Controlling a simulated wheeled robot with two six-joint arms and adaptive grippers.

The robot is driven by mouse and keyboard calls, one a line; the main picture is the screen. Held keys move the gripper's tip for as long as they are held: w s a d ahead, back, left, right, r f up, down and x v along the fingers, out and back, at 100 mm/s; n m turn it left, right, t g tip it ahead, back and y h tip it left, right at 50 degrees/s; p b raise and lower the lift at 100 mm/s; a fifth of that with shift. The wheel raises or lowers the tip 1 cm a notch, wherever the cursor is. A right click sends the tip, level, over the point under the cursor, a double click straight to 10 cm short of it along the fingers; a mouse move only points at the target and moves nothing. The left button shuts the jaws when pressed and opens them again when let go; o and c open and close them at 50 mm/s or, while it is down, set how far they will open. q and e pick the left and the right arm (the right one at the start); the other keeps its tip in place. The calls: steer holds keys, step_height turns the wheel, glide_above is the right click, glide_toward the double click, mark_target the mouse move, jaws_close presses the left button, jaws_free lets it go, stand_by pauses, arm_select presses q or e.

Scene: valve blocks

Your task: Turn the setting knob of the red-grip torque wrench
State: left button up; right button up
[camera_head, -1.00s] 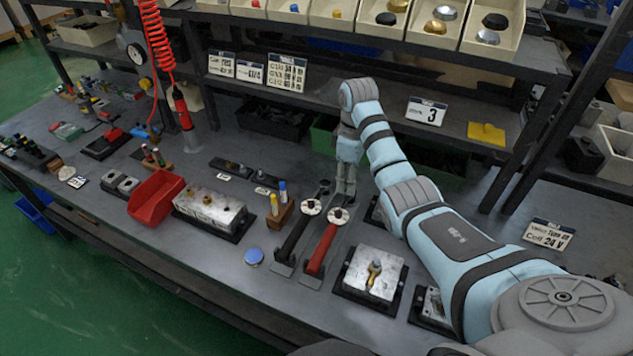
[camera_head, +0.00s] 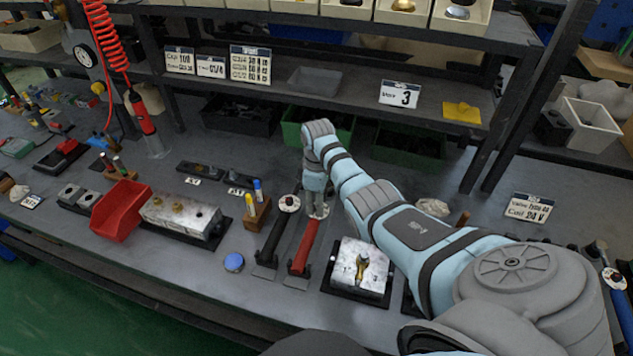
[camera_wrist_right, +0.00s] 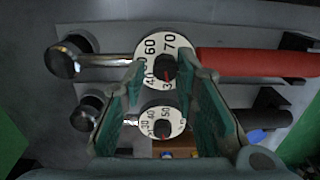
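The red-grip torque wrench (camera_head: 304,246) lies on the bench, its grip toward the front edge. In the right wrist view its red grip (camera_wrist_right: 260,62) points right and its white numbered dial (camera_wrist_right: 152,44) is at the top middle. The dark setting knob (camera_wrist_right: 164,73) with a red mark is at the dial's centre. My right gripper (camera_head: 316,212) is over the dial, which it partly hides in the head view. Its fingers (camera_wrist_right: 162,80) are open, one either side of the knob; contact cannot be told. My left gripper is not in view.
A black-grip torque wrench (camera_head: 272,240) lies close alongside, its dial (camera_wrist_right: 163,122) below the red one's in the wrist view. A pen holder (camera_head: 257,214) and a valve block (camera_head: 358,268) stand on either side. A blue round cap (camera_head: 234,262) lies in front.

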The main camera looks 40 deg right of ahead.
steer(key=shift+s+a, duration=0.1)
steer(key=shift+s, duration=0.05)
steer(key=shift+s+r, duration=0.15)
steer(key=shift+s, duration=0.05)
steer(key=shift+s+r, duration=0.1)
steer(key=shift+s, duration=0.05)
jaws_close()
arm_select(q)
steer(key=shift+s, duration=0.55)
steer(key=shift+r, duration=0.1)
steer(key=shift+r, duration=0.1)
arm_select(e)
steer(key=shift+r+m+p, duration=0.1)
steer(key=shift+m+p, duration=0.95)
steer(key=shift+m, duration=0.15)
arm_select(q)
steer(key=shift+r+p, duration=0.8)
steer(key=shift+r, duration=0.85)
arm_select(e)
steer(key=shift+m, duration=1.8)
